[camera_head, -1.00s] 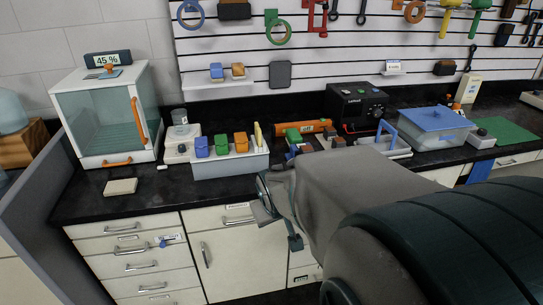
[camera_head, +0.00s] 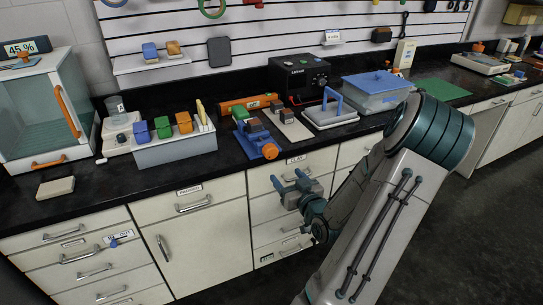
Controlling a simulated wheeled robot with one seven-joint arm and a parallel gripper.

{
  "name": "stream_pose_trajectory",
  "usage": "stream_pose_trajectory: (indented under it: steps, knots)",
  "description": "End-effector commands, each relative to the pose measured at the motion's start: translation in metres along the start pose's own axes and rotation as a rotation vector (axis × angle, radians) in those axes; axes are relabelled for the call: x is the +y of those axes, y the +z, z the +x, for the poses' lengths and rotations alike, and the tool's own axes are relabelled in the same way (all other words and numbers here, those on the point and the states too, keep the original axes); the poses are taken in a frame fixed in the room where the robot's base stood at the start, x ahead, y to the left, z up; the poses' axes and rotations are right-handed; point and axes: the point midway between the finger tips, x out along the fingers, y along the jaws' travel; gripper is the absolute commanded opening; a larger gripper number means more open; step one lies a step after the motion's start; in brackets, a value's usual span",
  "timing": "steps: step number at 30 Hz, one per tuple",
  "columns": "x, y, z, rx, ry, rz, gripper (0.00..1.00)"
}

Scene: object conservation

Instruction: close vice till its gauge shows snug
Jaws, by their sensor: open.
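A blue vice (camera_head: 243,139) with dark jaws and an orange round knob (camera_head: 270,151) stands near the front edge of the counter in the head view. A dark block shows at its jaws, but I cannot tell whether they touch it. No gauge reading is legible. My gripper (camera_head: 287,179) is open and empty. It appears in front of the drawers, below and slightly right of the orange knob, and apart from the vice.
A grey bin of coloured blocks (camera_head: 176,150) stands left of the vice. An orange cylinder (camera_head: 248,103) lies behind it. A grey tray with a handle (camera_head: 331,116) and a blue-lidded box (camera_head: 377,94) are to the right. Counter space (camera_head: 100,193) at the front left is clear.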

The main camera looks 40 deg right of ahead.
Motion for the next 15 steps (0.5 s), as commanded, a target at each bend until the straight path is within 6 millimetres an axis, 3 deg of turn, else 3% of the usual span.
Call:
stream_pose_trajectory:
  steps: [4,7,15]
  knots:
    - [0.007,-0.004,-0.002,0.055,0.010,0.021,0.66]
    - [0.007,-0.005,0.006,0.060,0.009,0.022,0.66]
    - [0.007,-0.009,0.060,0.059,0.008,0.023,0.66]
